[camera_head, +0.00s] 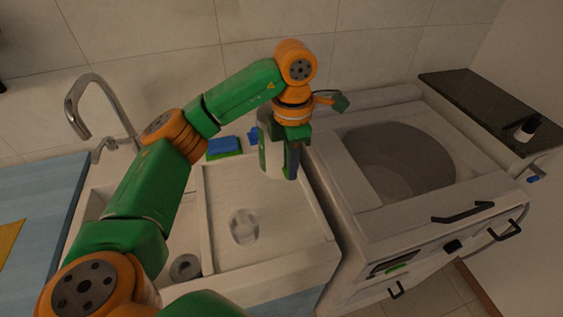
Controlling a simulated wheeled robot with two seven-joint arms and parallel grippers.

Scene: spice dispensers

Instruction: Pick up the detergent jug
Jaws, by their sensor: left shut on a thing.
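The detergent jug (271,158) is a pale container with a green part, upright at the back right of the white drainboard. My left gripper (291,165) points down from the orange wrist and is shut on the jug. The gripper hides much of the jug, and I cannot tell whether its base touches the surface below. My right gripper is out of view.
A white sink with drainboard (270,255) has a chrome tap (95,85) at back left. A blue and green sponge (223,147) lies behind it. A white appliance (350,195) stands close on the right.

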